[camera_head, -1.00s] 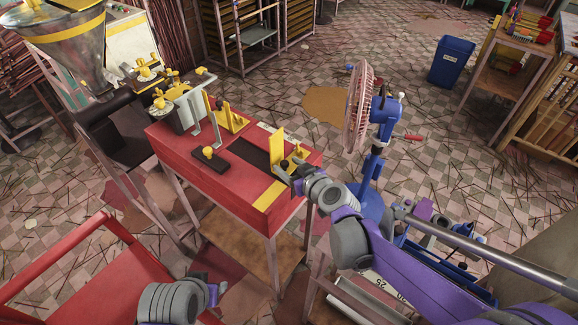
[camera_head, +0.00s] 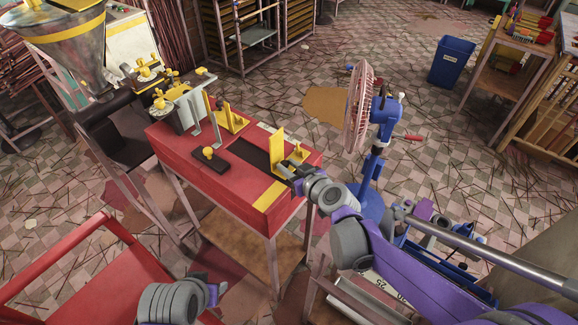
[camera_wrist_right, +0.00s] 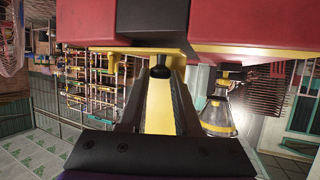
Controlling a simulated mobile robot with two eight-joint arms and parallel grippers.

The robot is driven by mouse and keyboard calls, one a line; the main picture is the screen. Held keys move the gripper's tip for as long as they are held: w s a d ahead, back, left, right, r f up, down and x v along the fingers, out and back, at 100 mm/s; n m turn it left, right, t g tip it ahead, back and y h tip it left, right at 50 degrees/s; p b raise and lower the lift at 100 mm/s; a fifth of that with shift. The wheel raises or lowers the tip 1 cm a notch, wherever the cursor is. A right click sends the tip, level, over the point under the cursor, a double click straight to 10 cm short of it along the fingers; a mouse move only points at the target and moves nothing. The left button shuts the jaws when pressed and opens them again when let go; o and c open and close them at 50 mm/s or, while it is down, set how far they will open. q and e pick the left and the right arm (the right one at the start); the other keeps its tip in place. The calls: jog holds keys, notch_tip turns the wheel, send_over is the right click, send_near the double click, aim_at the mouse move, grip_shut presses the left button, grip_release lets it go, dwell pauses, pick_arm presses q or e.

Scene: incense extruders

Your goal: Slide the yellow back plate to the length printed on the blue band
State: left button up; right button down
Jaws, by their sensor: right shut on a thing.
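The yellow back plate (camera_head: 278,146) stands upright at the right end of a dark strip on the red table (camera_head: 180,155). A yellow foot piece (camera_head: 297,157) lies beside it. My right gripper (camera_head: 283,170) is at this yellow part, by the table's right end. In the right wrist view, a yellow bar (camera_wrist_right: 159,112) lies between my right gripper's dark fingers (camera_wrist_right: 160,78), with a black knob (camera_wrist_right: 160,71) at their tips. The gripper is shut on the back plate's yellow part. My left gripper (camera_head: 212,291) is low at left, its jaws unclear. I cannot make out the blue band.
A yellow stripe (camera_head: 268,196) crosses the table's front right. A blue fan (camera_head: 378,135) stands close by at right.

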dwell(0.7)
jog(key=w+a, duration=0.1)
jog(key=a, duration=0.1)
jog(key=w+a, duration=0.4)
jog(key=a, duration=0.1)
jog(key=shift+w+b, duration=0.1)
jog(key=shift+b, duration=0.2)
jog(key=c, duration=0.6)
grip_release()
jog(key=p+v, duration=0.1)
jog(key=v, duration=1)
jog(key=shift+f, duration=0.1)
